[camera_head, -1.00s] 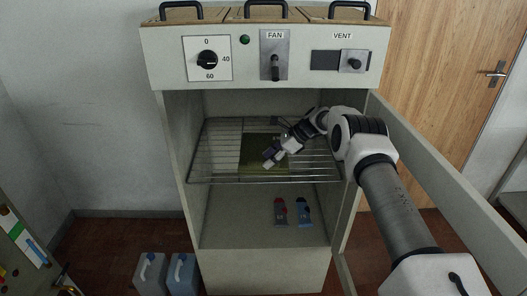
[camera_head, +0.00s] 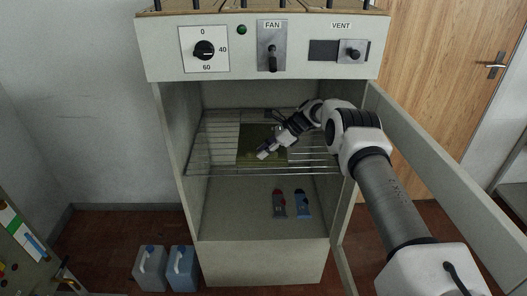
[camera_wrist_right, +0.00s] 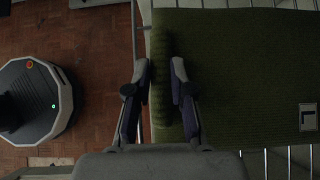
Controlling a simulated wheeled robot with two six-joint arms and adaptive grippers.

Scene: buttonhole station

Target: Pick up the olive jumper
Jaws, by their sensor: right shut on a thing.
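The olive jumper (camera_head: 253,133) lies folded flat on the wire rack inside the open cabinet. In the right wrist view the jumper (camera_wrist_right: 245,65) is a dark green knitted sheet with a pale square label marked "L" at its right. My right gripper (camera_head: 262,154) reaches into the cabinet over the jumper's front part. In the right wrist view its two fingers (camera_wrist_right: 163,78) stand on either side of the jumper's left edge and are shut on it. I cannot tell whether the jumper is clear of the rack. My left gripper is in no view.
The wire rack (camera_head: 212,160) spans the cabinet. The open cabinet door (camera_head: 440,180) is at the right, beside my arm.

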